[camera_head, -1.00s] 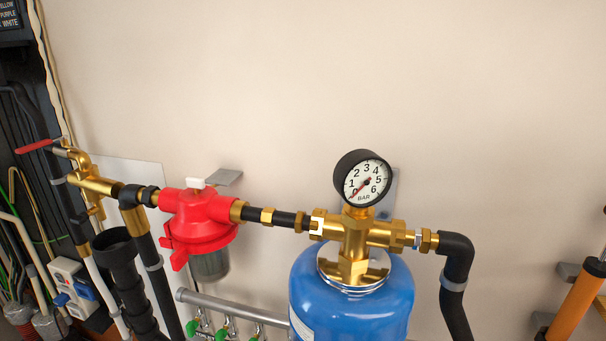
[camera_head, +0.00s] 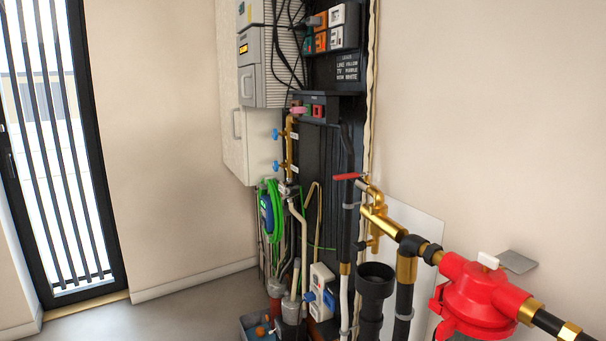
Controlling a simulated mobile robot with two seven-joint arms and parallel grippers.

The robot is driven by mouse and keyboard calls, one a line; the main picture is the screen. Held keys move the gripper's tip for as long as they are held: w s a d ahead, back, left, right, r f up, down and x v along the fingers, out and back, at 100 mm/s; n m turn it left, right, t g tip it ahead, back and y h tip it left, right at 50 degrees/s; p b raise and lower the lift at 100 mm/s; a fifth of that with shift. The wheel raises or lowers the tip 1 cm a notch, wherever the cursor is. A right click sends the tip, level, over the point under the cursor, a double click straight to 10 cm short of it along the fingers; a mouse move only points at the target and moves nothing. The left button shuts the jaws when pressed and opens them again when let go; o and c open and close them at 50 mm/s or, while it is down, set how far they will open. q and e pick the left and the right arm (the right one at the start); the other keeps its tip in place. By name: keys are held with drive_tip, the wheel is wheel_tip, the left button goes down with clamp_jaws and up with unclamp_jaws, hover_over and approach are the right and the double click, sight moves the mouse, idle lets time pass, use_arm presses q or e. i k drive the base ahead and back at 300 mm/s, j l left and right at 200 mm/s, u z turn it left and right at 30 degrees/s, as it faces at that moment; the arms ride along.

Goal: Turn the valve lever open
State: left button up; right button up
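A red valve lever (camera_head: 348,177) sits on top of the brass valve (camera_head: 381,217) near the middle of the view. The lever points left, roughly level, across a black vertical pipe. The brass valve joins a black elbow and then a red filter housing (camera_head: 478,296) at the lower right. A white tab (camera_head: 488,260) is on top of the housing. Neither of my grippers shows in the view.
A dark panel with pipes, cables and a green hose (camera_head: 269,215) stands left of the valve. A white socket box (camera_head: 320,289) is low beside it. Grey floor (camera_head: 165,313) is open at the lower left, before a barred glass door (camera_head: 62,140).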

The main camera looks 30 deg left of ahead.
sight(350, 175)
drive_tip(key=u, duration=0.8)
